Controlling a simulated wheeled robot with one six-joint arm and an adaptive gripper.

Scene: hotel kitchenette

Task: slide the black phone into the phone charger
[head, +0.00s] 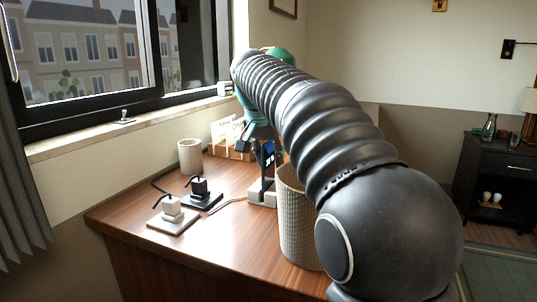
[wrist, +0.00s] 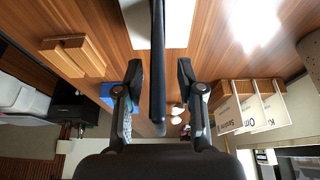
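The black phone (head: 268,152) stands upright, its lit bluish screen partly showing in the head view. In the wrist view the phone (wrist: 157,65) is a thin dark slab seen edge-on between my fingers. My gripper (wrist: 159,78) is open around it, with a visible gap on each side. In the head view my gripper (head: 262,135) is at the phone's upper part. The phone charger (head: 262,195) is a pale base with a dark upright on the desk, directly below the phone. I cannot tell exactly how deep the phone sits in it.
A woven bin (head: 297,225) stands close to the right of the charger. Two small black-cabled devices (head: 201,195) (head: 172,214) sit to the left. A beige cup (head: 190,156) and upright cards (head: 226,132) stand behind. The desk's front left is clear.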

